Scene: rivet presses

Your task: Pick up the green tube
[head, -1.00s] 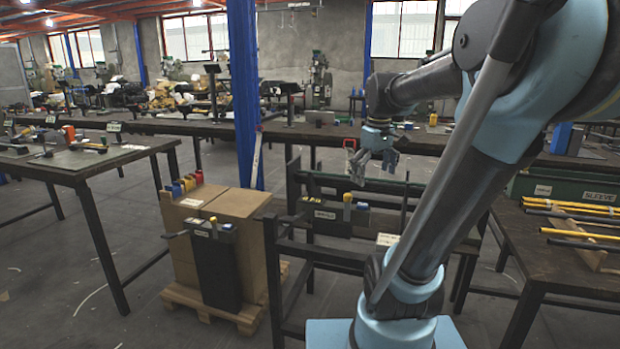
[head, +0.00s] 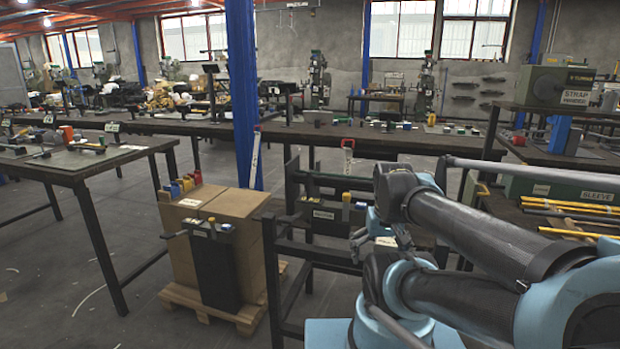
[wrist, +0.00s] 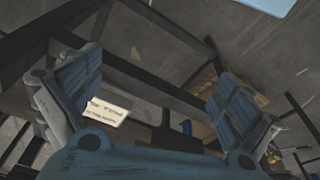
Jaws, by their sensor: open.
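I cannot make out a green tube for certain. Small green pieces (head: 475,130) lie among other small parts on the long back bench in the head view, too small to identify. My gripper (wrist: 160,100) is open and empty in the wrist view, its two blue-padded fingers wide apart. Between and beyond them are dark frame bars, a white label card (wrist: 107,112) and grey floor. No green tube shows between the fingers. In the head view my gripper is low, near the black rack, partly hidden by my folded arm.
A black metal rack (head: 285,245) with holders stands in front of me. Cardboard boxes (head: 243,230) on a pallet stand to its left. A dark table (head: 75,165) is at far left. Yellow rods (head: 570,206) lie on the right bench, near a green SLEEVE box (head: 590,192).

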